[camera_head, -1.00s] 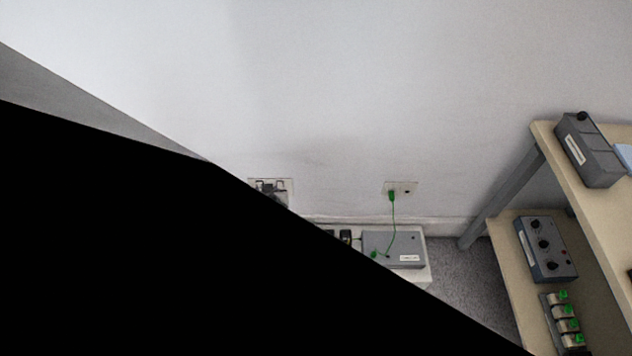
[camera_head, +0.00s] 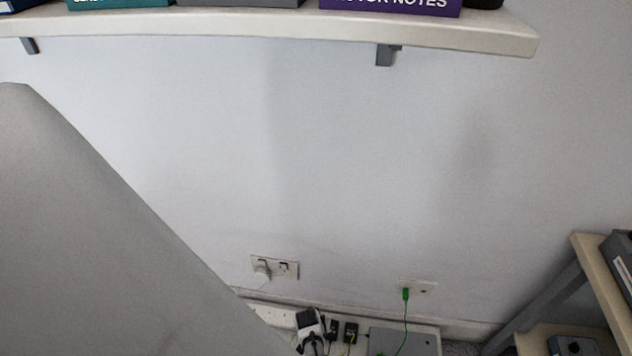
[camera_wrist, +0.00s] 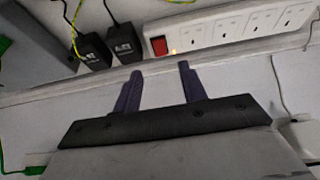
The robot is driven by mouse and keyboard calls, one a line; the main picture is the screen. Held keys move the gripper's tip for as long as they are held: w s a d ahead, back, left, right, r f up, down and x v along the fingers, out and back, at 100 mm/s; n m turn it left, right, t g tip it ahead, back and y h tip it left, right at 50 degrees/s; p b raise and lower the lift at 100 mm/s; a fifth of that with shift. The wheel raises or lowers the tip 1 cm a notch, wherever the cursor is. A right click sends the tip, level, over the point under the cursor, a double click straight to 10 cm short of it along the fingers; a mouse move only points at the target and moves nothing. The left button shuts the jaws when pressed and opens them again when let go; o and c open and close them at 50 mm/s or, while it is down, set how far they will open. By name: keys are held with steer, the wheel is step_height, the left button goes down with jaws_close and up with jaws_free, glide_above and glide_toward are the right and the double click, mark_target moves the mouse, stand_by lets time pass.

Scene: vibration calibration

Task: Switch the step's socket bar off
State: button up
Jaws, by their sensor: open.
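The white socket bar (camera_wrist: 245,28) runs across the upper right of the wrist view, with several empty sockets. Its red switch (camera_wrist: 158,46) is at the bar's left end, with a small orange glow just right of it. My gripper (camera_wrist: 159,69) is open, its two dark fingers pointing at the bar. The switch lies just beyond the fingertips, between them in the picture; I cannot tell whether anything touches. In the head view my arm covers the lower left, and my gripper and the switch are hidden.
Two black adaptors, one (camera_wrist: 93,51) left of the other (camera_wrist: 125,43), sit left of the switch with cables. A grey box (camera_head: 405,341) is beside them. A wall socket (camera_head: 274,268) and a green plug (camera_head: 405,294) are behind. A shelf (camera_head: 280,29) hangs above; a bench (camera_head: 592,258) stands right.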

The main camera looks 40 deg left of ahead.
steer(key=b+x, duration=0.3)
steer(key=x, duration=0.5)
steer(key=shift+w+a+f, duration=0.1)
steer(key=shift+w+f, duration=0.05)
steer(key=shift+f, duration=0.1)
steer(key=shift+c, duration=0.4)
jaws_close()
steer(key=shift+w+a+g+b, duration=0.15)
steer(key=shift+w+g+b, duration=0.15)
steer(key=shift+g+b, duration=0.15)
steer(key=shift+w+a+g+h+b, duration=0.1)
steer(key=shift+g+h+b, duration=0.45)
steer(key=shift+h, duration=0.05)
steer(key=shift+r, duration=0.1)
